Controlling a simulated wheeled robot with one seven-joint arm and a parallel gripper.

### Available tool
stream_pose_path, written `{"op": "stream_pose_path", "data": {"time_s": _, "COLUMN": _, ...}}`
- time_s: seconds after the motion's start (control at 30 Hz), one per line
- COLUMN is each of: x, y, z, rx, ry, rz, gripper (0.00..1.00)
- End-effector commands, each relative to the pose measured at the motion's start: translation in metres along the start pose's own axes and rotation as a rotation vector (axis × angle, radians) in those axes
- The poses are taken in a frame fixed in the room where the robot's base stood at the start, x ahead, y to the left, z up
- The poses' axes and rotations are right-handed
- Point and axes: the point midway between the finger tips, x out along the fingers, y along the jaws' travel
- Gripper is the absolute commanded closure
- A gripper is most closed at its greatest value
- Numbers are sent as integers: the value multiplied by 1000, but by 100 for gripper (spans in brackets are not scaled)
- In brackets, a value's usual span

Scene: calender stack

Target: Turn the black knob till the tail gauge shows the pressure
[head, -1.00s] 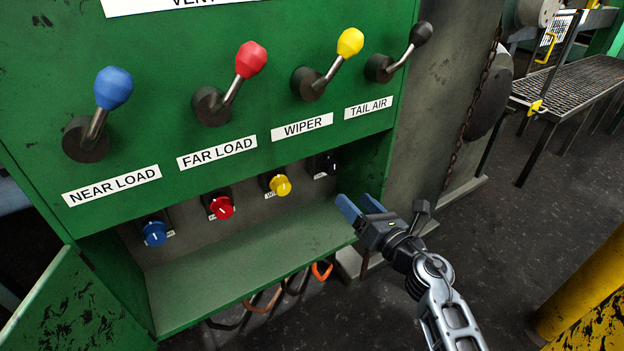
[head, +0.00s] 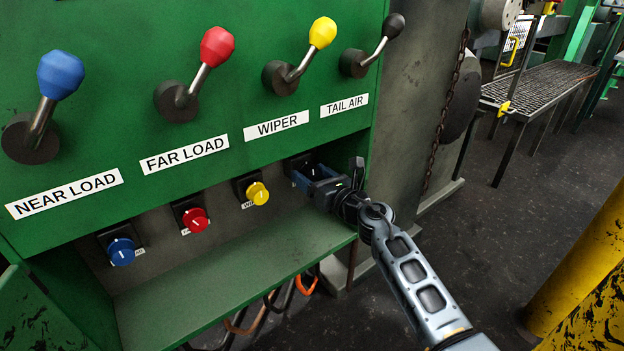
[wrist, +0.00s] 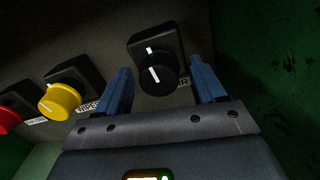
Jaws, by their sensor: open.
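The black knob (wrist: 157,73) sits on a dark square mount on the recessed panel, with a white pointer line that is nearly upright, tilted slightly. In the wrist view my gripper (wrist: 162,85) is open, with one blue finger on each side of the knob. I cannot tell if the fingers touch it. In the head view my gripper (head: 308,178) reaches into the right end of the recess and partly hides the black knob (head: 311,171). A label beside the knob is partly covered by the right finger. No tail gauge is recognisable in either view.
The yellow knob (head: 257,193), red knob (head: 195,220) and blue knob (head: 122,251) line up to the left. A green shelf (head: 240,262) lies below, and levers such as the black one (head: 393,27) stand above. The recess's green side wall (wrist: 265,70) is close on the right.

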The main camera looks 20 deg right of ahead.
Motion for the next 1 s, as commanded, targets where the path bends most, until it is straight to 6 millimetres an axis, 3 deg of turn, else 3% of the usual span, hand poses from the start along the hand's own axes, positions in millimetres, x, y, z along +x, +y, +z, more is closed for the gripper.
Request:
{"op": "stream_pose_path", "data": {"time_s": 0.23, "x": 1, "y": 0, "z": 0, "rx": 1, "ry": 1, "rz": 0, "gripper": 31}}
{"op": "stream_pose_path", "data": {"time_s": 0.8, "x": 0, "y": 0, "z": 0, "rx": 1, "ry": 0, "rz": 0, "gripper": 84}}
{"op": "stream_pose_path", "data": {"time_s": 1.0, "x": 0, "y": 1, "z": 2, "rx": 72, "ry": 2, "rz": 0, "gripper": 85}}
